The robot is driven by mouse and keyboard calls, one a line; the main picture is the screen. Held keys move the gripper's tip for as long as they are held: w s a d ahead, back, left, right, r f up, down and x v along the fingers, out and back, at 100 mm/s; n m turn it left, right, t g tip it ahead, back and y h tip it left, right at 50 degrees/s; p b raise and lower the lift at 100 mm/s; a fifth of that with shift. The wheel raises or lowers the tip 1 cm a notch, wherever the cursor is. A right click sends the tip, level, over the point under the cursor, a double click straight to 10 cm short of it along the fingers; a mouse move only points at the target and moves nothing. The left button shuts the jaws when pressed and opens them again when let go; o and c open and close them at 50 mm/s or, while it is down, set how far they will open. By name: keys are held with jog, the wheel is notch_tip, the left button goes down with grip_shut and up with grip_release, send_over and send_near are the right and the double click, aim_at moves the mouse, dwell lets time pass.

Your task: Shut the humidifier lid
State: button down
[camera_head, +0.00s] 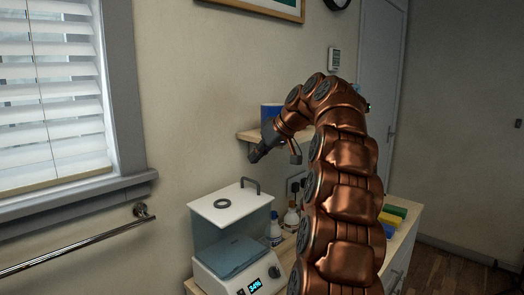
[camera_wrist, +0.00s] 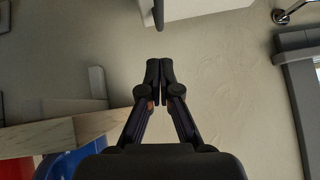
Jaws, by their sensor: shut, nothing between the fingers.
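The humidifier (camera_head: 205,241) stands on the counter in the head view, with a clear tank and a lit display on its white base. Its white lid (camera_head: 212,212), with a dark ring and a dark handle at the back, sits at the top of the tank. I cannot tell whether the lid is fully seated. My gripper (camera_head: 253,158) is above and behind the lid, apart from it. In the wrist view my gripper (camera_wrist: 159,66) is shut and empty. The handle (camera_wrist: 158,14) and the lid's pale edge (camera_wrist: 205,11) show at the top there.
A wall shelf (camera_head: 246,135) with a blue item (camera_head: 270,112) is close to my gripper. Bottles (camera_head: 275,230) stand behind the humidifier. Yellow and green items (camera_head: 393,214) lie on the counter (camera_head: 405,238) at right. A rail (camera_head: 80,242) runs along the left wall.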

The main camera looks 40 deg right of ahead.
aim_at(254, 192)
jog(key=shift+a+f+p, duration=0.2)
jog(key=shift+f, duration=0.85)
jog(key=shift+a+f+p, duration=0.15)
jog(key=shift+f, duration=0.9)
jog(key=shift+f, duration=0.15)
